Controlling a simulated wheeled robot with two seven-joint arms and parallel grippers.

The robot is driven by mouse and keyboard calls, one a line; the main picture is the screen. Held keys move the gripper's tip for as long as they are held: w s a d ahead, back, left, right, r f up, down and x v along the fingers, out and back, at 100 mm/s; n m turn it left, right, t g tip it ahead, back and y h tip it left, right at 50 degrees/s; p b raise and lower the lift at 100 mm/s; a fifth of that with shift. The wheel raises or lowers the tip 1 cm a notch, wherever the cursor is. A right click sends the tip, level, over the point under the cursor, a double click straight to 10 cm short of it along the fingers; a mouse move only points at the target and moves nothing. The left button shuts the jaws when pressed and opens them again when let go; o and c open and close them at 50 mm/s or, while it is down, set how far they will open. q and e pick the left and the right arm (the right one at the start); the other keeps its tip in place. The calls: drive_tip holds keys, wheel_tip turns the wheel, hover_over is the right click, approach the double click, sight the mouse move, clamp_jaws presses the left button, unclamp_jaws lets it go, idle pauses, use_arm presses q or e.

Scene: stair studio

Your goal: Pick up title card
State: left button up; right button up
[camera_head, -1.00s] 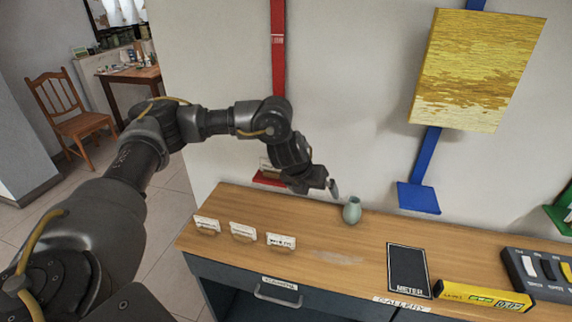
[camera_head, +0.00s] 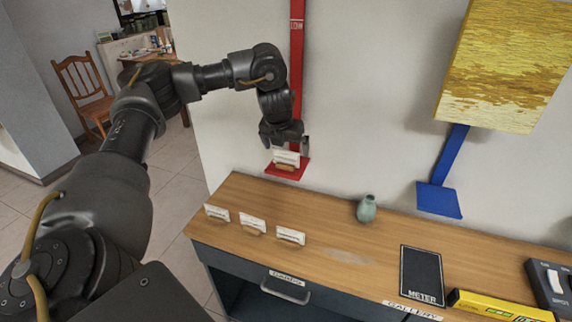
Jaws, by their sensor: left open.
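Several small white title cards in wooden holders are in view. One title card (camera_head: 287,158) stands on the small red shelf (camera_head: 298,173) at the foot of the red wall strip. A left card (camera_head: 217,213), a middle card (camera_head: 252,223) and a right card (camera_head: 291,235) stand in a row on the wooden desk top. My left gripper (camera_head: 287,150) is open at the red shelf, its fingers around or just above the card there; I cannot tell whether they touch it. My right gripper is not in view.
A green vase (camera_head: 367,209) stands on the desk (camera_head: 330,220) near the wall. A black meter mat (camera_head: 422,276), a yellow box (camera_head: 500,305) and a switch panel (camera_head: 552,284) lie to the right. A blue shelf (camera_head: 438,200) and yellow painting (camera_head: 503,65) are on the wall.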

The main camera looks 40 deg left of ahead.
sight(286, 151)
use_arm(q)
drive_tip(key=shift+f, duration=0.35)
drive_tip(key=shift+a+x, duration=0.2)
drive_tip(key=shift+x, duration=2.15)
drive_tip(key=shift+r, duration=0.1)
drive_tip(key=shift+c, duration=0.3)
drive_tip(key=c, duration=0.9)
drive_tip(key=shift+o, duration=0.2)
